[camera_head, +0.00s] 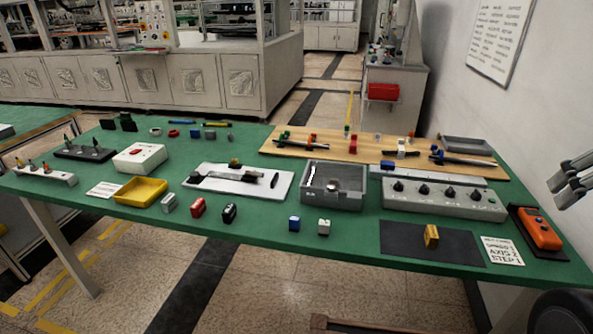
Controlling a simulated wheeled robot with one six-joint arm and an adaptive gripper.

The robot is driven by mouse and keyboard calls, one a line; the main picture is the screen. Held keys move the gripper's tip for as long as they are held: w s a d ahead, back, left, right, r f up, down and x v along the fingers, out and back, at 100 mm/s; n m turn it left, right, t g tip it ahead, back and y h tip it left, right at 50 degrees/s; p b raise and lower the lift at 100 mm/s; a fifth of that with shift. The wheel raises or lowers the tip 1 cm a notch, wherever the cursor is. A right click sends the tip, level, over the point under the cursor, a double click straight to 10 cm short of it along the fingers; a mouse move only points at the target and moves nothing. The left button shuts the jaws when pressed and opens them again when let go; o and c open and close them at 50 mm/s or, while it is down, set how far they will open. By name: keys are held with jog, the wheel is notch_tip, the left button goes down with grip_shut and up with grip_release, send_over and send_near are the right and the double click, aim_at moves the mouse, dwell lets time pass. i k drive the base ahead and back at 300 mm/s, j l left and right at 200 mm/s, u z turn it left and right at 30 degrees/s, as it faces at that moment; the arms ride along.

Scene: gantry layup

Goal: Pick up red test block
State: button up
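A small red block (198,207) stands near the front edge of the green table (270,240), left of the middle. It is between a grey block (168,202) and a black block (229,213), apart from both. My gripper (556,190) shows only in part at the right edge, raised above the table's right end and far from the red block. Nothing shows in its fingers, and I cannot tell how far apart they are.
A yellow tray (141,191) is left of the blocks. A white board (238,191) and grey bin (333,185) stand behind and to the right. Blue (294,223) and white (324,227) cubes sit at the front. A smaller red piece (352,146) is on the wooden board (285,150).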

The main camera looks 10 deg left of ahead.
aim_at(198, 208)
jog(key=u, duration=1.45)
jog(key=i+j+u, duration=0.2)
jog(key=i+j, duration=0.35)
jog(key=i, duration=0.1)
